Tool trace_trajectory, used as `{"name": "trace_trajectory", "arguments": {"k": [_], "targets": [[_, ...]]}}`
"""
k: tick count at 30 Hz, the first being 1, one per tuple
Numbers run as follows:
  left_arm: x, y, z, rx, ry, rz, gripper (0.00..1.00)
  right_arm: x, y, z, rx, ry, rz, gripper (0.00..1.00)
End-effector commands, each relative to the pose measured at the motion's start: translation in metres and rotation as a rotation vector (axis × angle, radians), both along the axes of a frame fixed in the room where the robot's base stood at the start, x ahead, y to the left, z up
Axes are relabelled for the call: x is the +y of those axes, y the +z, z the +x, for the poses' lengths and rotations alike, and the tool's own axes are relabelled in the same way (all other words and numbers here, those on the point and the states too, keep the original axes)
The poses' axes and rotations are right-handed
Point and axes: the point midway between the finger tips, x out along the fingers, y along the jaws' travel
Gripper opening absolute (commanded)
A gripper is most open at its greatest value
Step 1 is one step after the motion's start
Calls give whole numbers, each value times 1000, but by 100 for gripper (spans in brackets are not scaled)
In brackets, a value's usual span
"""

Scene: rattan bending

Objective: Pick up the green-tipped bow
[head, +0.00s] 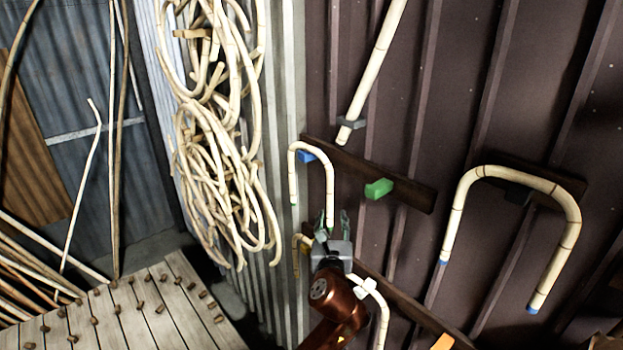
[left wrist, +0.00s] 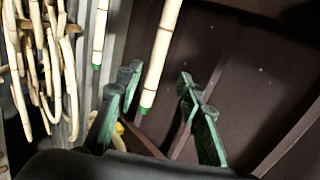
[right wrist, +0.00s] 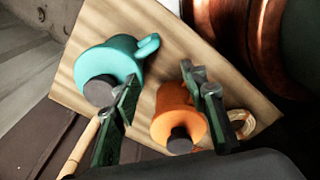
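The green-tipped bow (head: 312,148) is a narrow, pale upside-down U hanging by a blue peg (head: 306,157) on a dark wall rail. Its green tips show in the left wrist view, where its nearer leg (left wrist: 157,62) hangs in front of the space between my fingers. My left gripper (head: 331,222) is open at the bow's lower right end; it also shows open in the left wrist view (left wrist: 160,95). I cannot tell whether a finger touches the leg. My right gripper (right wrist: 160,80) is open and empty, away from the bow, above a wooden board.
A wide blue-tipped bow (head: 515,178) hangs at the right. A green peg (head: 378,188) is bare. Another bow (head: 380,312) is partly hidden behind my left arm. Rattan coils (head: 215,140) hang at left. Teal (right wrist: 115,62) and orange (right wrist: 178,112) objects sit on the board.

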Motion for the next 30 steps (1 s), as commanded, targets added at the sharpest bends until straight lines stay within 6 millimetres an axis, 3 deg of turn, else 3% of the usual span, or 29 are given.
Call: {"name": "trace_trajectory", "arguments": {"k": [5,12,20,30], "targets": [[3,6,22,-1,0,-2,35,0,-14,-7,9,-1,0,40],[3,9,51,2,-2,-1,35,1,-27,20,-27,6,2,40],[3,12,54,1,-5,-2,35,1,-27,22,-29,7,2,40],[3,11,54,2,-4,-2,13,1,-28,5,-7,2,1,40]]}}
